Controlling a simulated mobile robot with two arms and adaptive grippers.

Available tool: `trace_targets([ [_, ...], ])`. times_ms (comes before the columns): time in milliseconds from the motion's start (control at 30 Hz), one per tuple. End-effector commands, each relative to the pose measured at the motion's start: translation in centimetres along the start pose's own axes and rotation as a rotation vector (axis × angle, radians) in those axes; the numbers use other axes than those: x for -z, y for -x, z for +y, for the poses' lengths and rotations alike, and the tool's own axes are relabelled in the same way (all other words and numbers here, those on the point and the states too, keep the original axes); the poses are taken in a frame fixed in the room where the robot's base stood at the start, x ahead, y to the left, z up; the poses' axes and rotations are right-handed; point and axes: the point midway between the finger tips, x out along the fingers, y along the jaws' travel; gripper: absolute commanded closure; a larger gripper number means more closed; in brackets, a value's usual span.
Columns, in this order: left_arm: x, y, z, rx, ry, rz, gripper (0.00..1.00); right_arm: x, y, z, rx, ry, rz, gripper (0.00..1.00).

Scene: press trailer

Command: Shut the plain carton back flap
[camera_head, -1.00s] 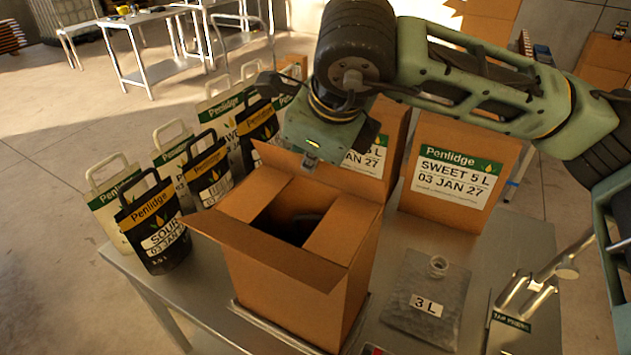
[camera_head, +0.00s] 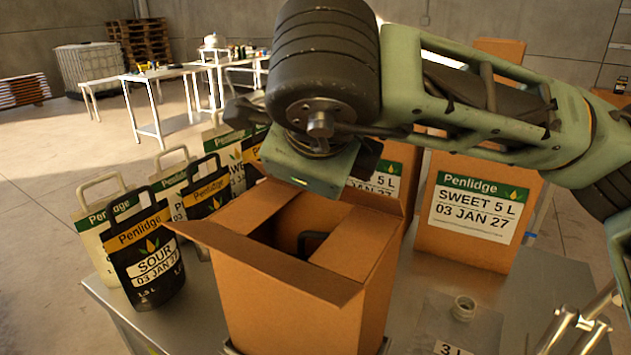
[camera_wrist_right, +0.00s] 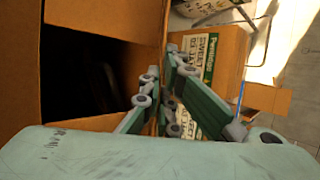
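The open plain carton (camera_head: 290,305) stands on the metal table in the head view. Its near flap (camera_head: 265,262) spreads outward and its two side flaps lean inward over the opening. The back flap (camera_head: 372,196) stands up at the far edge, partly covered by my right wrist. A dark handle (camera_head: 312,240) shows inside the carton. In the right wrist view my right gripper (camera_wrist_right: 162,62) looks shut, fingertips close together, beside the carton wall (camera_wrist_right: 105,15). Contact with the flap is unclear. My left gripper is out of view.
Labelled cartons (camera_head: 470,212) stand behind and to the right. Several pouches with handles (camera_head: 150,255) stand on the left. A clear bag with a spout (camera_head: 463,308) lies on the table at right. A metal tool (camera_head: 575,325) is at the lower right.

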Motion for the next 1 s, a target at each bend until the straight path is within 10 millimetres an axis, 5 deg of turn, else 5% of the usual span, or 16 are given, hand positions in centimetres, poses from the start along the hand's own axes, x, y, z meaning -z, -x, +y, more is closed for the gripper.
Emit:
trace_targets([
  [200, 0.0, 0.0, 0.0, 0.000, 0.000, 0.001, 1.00, 0.0, 0.0, 0.0, 0.000, 0.000, -0.001, 1.00],
  [467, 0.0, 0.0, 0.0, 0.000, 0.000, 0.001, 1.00, 0.0, 0.0, 0.0, 0.000, 0.000, -0.001, 0.79],
  [767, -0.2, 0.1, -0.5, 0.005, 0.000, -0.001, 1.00, 0.0, 0.2, 0.0, 0.000, 0.000, -0.001, 0.79],
  [1000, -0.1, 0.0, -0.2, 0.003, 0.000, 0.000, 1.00, -0.1, 3.4, -0.1, 0.003, 0.000, -0.005, 0.79],
])
